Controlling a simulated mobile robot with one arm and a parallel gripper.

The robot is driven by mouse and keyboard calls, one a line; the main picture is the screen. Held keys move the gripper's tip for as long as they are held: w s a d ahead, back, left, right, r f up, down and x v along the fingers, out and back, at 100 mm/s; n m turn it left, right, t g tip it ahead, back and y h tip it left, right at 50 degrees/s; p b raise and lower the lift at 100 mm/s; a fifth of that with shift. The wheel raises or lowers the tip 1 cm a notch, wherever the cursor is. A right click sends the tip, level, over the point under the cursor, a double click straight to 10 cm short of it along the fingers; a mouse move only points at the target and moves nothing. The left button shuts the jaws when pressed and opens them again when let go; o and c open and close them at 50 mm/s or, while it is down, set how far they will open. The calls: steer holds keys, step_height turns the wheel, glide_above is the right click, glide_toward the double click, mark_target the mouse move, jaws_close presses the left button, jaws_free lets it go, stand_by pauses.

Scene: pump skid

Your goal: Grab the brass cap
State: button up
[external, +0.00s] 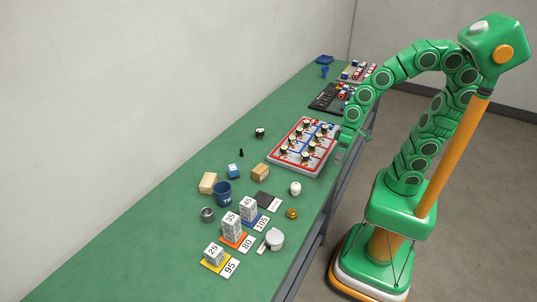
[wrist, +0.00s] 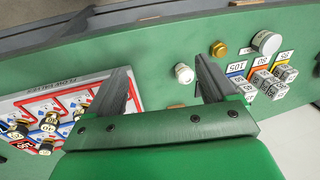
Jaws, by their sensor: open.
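The brass cap (external: 292,213) is a small round golden piece on the green table near its front edge. In the wrist view the brass cap (wrist: 219,49) lies beyond my right finger, near the table edge, apart from the gripper. My gripper (wrist: 160,80) is open, its two dark fingers spread wide with nothing held between them. In the external view my gripper (external: 341,150) is beside the red-rimmed board, well away from the cap; its fingers are hard to make out there.
A white knob-like piece (external: 295,188) stands between board and cap. A silver round container (external: 273,239) and grey blocks (external: 232,226) on coloured cards are near the cap. The red-rimmed board (external: 304,146) holds several black-and-gold pieces. A blue cup (external: 222,194) stands farther back.

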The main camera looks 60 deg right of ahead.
steer(key=w+a+f+t, duration=0.1)
steer(key=w+a+f, duration=0.25)
steer(key=a, duration=0.35)
steer(key=w+a+f+t, duration=0.2)
steer(key=a+f, duration=0.2)
steer(key=a, duration=0.4)
steer(key=m+t, duration=0.1)
steer(key=t, duration=0.1)
glide_toward(294, 212)
steer(key=w, duration=0.2)
steer(key=f, duration=0.1)
steer(key=a+f+t, duration=0.1)
steer(key=f+t+h, duration=0.1)
steer(key=shift+s+a+f, duration=0.35)
steer(key=shift+s+a+f+t, duration=0.1)
steer(key=shift+f+t, duration=0.15)
steer(key=shift+t, duration=0.25)
steer(key=shift+s+a+f+t+h, duration=0.1)
steer(key=shift+s+f+t+h, duration=0.3)
steer(key=shift+t, duration=0.3)
steer(key=shift+s+r+t+h, duration=0.25)
steer(key=shift+s+t+h, duration=0.2)
steer(key=shift+t, duration=0.55)
steer(key=shift+x, duration=1.1)
steer(key=shift+f+x, duration=0.2)
steer(key=shift+x, duration=0.75)
steer(key=shift+f+x, duration=0.15)
steer(key=shift+x, duration=0.75)
steer(key=shift+w+f, duration=0.4)
steer(key=shift+w, duration=0.15)
